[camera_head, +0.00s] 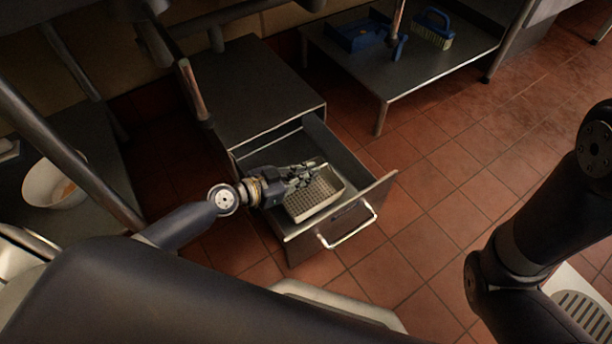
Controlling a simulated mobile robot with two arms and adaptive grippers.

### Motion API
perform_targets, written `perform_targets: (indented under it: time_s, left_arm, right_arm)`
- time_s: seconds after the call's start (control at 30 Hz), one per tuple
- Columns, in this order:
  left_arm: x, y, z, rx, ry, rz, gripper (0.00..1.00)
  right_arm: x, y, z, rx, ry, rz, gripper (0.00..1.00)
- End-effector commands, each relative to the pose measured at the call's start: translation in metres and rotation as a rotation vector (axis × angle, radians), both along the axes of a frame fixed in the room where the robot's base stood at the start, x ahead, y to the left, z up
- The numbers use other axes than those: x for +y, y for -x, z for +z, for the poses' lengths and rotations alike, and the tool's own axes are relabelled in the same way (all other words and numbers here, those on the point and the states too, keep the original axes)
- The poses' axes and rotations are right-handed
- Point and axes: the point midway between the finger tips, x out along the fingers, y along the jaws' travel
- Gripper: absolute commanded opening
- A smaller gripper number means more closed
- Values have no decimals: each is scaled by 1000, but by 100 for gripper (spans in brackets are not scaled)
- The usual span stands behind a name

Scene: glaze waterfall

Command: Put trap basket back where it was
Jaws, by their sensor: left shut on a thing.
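The trap basket (315,197) is a light, perforated rectangular tray. It sits inside the pulled-out drawer (352,225) of a dark metal cabinet (253,84). My left gripper (312,175) reaches in from the left over the drawer and is shut on the basket's far rim. The fingers hide part of that rim. I cannot tell whether the basket rests on the drawer floor or is held just above it. My right gripper is not in view; only my right arm shows at the right edge.
The drawer's front has a bright handle (348,232). A low metal shelf (400,62) at the back holds a blue dustpan (358,35) and a blue brush (433,28). A white bowl (54,184) stands at the left. Red tiled floor (470,170) is clear right of the drawer.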

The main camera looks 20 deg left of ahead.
Motion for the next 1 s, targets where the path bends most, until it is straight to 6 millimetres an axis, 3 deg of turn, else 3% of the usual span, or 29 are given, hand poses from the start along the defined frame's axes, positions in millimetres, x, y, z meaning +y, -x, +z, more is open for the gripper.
perform_targets:
  time_s: [0.3,0.4,0.43,0.87,1.0]
  left_arm:
    - [0,0,-2,-2,0,0,0]
    - [0,0,-1,0,0,0,25]
    - [0,0,-1,0,0,0,27]
    - [0,0,3,0,0,0,27]
    - [13,16,6,3,-3,0,27]
  right_arm:
    - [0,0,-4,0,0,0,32]
    - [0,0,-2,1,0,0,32]
    - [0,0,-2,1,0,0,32]
    - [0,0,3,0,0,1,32]
    - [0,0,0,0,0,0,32]
